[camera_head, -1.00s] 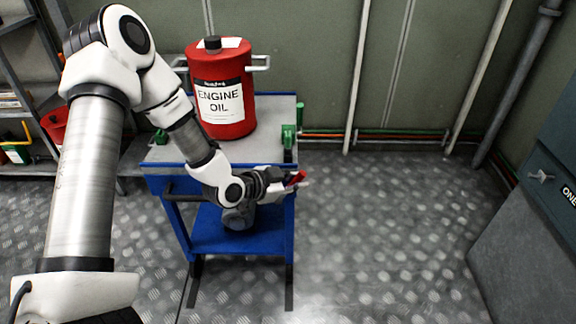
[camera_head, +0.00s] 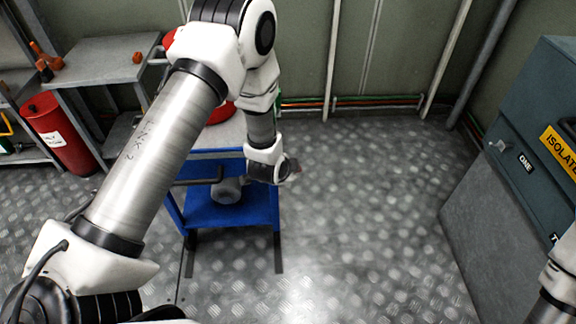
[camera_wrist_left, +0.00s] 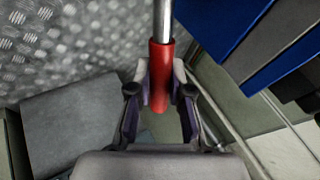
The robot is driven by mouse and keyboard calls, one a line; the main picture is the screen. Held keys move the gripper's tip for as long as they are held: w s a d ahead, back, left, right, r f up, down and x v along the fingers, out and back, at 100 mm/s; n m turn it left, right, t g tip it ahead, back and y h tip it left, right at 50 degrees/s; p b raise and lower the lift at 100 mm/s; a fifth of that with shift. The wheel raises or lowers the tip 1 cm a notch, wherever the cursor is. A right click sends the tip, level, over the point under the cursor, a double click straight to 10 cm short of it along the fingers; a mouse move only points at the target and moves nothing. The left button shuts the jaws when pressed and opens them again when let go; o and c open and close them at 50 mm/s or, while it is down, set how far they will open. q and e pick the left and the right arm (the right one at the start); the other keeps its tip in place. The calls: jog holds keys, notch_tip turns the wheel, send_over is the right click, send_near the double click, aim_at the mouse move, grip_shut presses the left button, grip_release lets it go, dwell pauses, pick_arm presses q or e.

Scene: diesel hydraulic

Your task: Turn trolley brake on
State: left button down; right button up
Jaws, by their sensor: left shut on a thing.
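The blue trolley (camera_head: 250,213) stands left of centre in the head view, with its grey top mostly behind my left arm. My left gripper (camera_head: 289,172) is at the trolley's right side, small and partly hidden by its own wrist. In the left wrist view, its fingers (camera_wrist_left: 160,97) are on either side of a red handle (camera_wrist_left: 160,70) on a shiny metal rod (camera_wrist_left: 163,20), shut on it. This looks like the brake lever. Blue trolley edges (camera_wrist_left: 275,45) show at upper right there. My right gripper is out of view.
A red oil container (camera_head: 222,113) on the trolley is mostly hidden by my arm. A grey table (camera_head: 105,48) and red cylinder (camera_head: 58,135) stand at left, and a grey-green cabinet (camera_head: 515,150) at right. The floor (camera_head: 350,220) between trolley and cabinet is clear.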

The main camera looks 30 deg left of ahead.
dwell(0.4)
pick_arm(q)
jog(key=c, duration=1.1)
grip_release()
jog(key=shift+f, duration=0.1)
jog(key=shift+o, duration=0.2)
jog(key=v, duration=1.2)
